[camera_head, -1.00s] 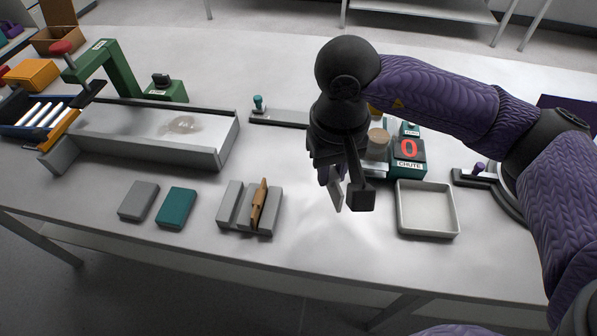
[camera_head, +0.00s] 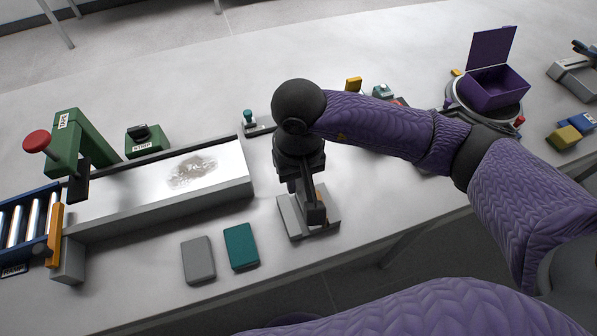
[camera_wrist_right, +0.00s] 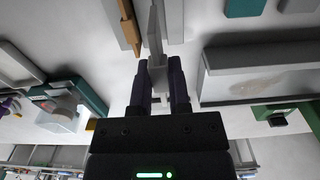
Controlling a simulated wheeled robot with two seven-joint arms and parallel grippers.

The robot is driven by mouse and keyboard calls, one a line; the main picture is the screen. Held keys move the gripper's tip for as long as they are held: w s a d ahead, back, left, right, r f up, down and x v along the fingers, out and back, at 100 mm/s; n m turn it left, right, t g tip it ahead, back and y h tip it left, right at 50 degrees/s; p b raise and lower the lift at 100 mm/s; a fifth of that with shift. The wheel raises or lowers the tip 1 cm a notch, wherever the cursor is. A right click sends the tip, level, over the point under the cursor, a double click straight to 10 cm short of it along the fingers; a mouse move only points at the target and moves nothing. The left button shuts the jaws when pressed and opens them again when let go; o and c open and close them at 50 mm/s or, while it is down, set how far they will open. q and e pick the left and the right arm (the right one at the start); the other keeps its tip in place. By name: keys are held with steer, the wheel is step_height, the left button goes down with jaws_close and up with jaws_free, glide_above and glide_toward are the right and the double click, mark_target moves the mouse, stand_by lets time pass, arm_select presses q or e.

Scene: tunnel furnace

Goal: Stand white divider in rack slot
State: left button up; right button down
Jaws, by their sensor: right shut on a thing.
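The grey rack (camera_head: 291,219) stands near the front edge of the table, with a brown divider (camera_head: 321,191) upright in it. My right gripper (camera_head: 314,208) is over the rack, pointing down and hiding part of its middle. In the right wrist view, my right gripper (camera_wrist_right: 162,62) is shut on the thin white divider (camera_wrist_right: 156,32). The divider is on edge, beside the brown divider (camera_wrist_right: 128,22) and between parts of the rack (camera_wrist_right: 174,20). I cannot tell whether it touches the slot floor. My left gripper is out of view.
A grey block (camera_head: 198,260) and a teal block (camera_head: 241,246) lie left of the rack. Behind them is a long grey trough (camera_head: 160,208), with a green tape press (camera_head: 85,145) at its left. A purple box (camera_head: 493,88) stands at the back right.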

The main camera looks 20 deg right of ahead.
steer(key=shift+f, duration=0.55)
step_height(320, 180, down, 6)
steer(key=b, duration=0.5)
steer(key=shift+r, duration=0.2)
steer(key=shift+f+b, duration=0.35)
steer(key=shift+b, duration=0.1)
steer(key=shift+r, duration=0.1)
steer(key=shift+f+b, duration=0.25)
steer(key=shift+b, duration=0.1)
steer(key=shift+f+b, duration=0.4)
steer(key=shift+b, duration=0.15)
